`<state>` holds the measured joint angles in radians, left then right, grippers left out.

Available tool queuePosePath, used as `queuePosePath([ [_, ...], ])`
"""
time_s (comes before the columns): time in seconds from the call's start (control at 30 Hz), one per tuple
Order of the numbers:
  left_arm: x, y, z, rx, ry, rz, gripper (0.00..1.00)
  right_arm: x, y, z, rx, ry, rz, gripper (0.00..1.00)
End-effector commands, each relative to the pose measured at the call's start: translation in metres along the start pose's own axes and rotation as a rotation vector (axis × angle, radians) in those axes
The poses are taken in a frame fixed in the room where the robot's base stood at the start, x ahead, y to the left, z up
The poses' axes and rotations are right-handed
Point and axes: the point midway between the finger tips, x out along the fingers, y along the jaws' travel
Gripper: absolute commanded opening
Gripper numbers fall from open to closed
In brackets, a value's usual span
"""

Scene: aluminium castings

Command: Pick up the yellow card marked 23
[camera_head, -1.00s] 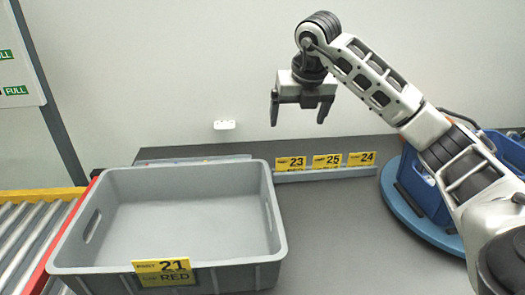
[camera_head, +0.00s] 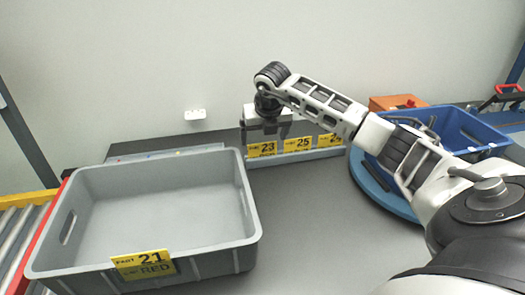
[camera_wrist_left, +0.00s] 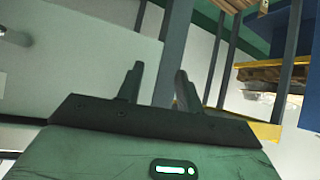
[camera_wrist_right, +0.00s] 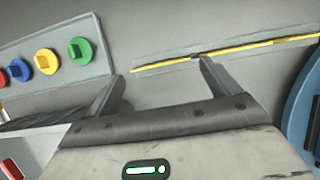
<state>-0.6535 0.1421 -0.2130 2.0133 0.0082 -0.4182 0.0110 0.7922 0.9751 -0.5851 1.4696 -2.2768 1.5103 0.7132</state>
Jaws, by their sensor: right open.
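The yellow card marked 23 (camera_head: 262,149) stands in a grey holder strip (camera_head: 318,155) at the back of the table. My right gripper (camera_head: 264,136) is just above this card, pointing down, with its fingers apart and nothing held. In the right wrist view, the top edge of the card row shows as a thin yellow line (camera_wrist_right: 160,67) by the open fingers (camera_wrist_right: 158,72). I cannot tell whether the fingers touch the card. My left gripper (camera_wrist_left: 159,70) shows only in its own wrist view, open and empty, away from the cards.
Yellow cards 25 (camera_head: 299,144) and 24 (camera_head: 328,141) stand to the right in the same row. A grey bin (camera_head: 215,254) with card 21 (camera_head: 143,264) is in front at left. A blue bin (camera_head: 455,122) stands on a blue round base at right.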

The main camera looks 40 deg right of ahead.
Motion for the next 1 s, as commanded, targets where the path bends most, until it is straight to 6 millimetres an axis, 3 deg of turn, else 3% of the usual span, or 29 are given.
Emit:
queuePosePath([
  [0.17,-0.001,-0.001,-0.001,0.001,-0.002,-0.003,0.36,0.018,0.0,0.0,0.002,0.001,0.0,0.88],
  [0.4,-0.001,-0.002,0.0,0.001,-0.002,-0.004,0.36,0.02,0.0,0.001,0.0,-0.001,0.0,0.88],
  [0.57,-0.001,-0.002,0.0,0.0,-0.002,-0.005,0.36,0.02,0.0,0.001,0.001,-0.001,0.0,0.46],
  [1.0,-0.007,-0.001,-0.003,-0.001,-0.007,-0.004,0.36,0.009,0.0,0.005,0.001,-0.003,0.001,0.44],
])
